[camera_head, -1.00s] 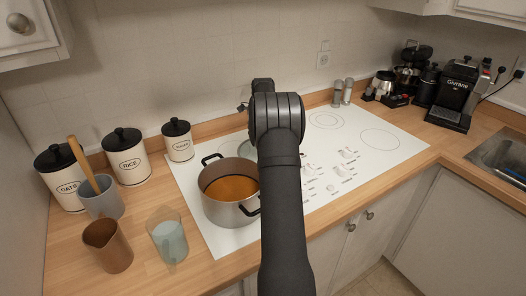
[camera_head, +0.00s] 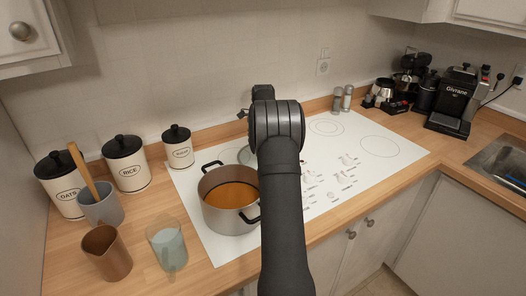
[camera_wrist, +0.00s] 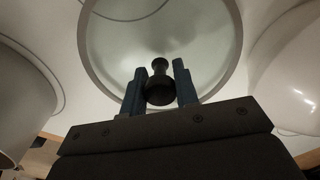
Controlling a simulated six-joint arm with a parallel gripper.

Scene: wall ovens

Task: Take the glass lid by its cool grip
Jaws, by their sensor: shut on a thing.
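The glass lid (camera_wrist: 160,35) is a clear round disc with a pale rim, filling the upper middle of the wrist view. Its black knob grip (camera_wrist: 159,88) stands between the two blue fingers of my gripper (camera_wrist: 160,74), which is shut on it. I cannot tell whether the lid touches the cooktop.
A steel pot (camera_head: 231,215) with orange-brown contents stands on the white cooktop (camera_head: 345,170), left of my arm. Canisters (camera_head: 125,171), a utensil cup (camera_head: 104,209), a copper cup (camera_head: 107,253) and a glass pitcher (camera_head: 167,245) stand left. The cooktop's right side is clear.

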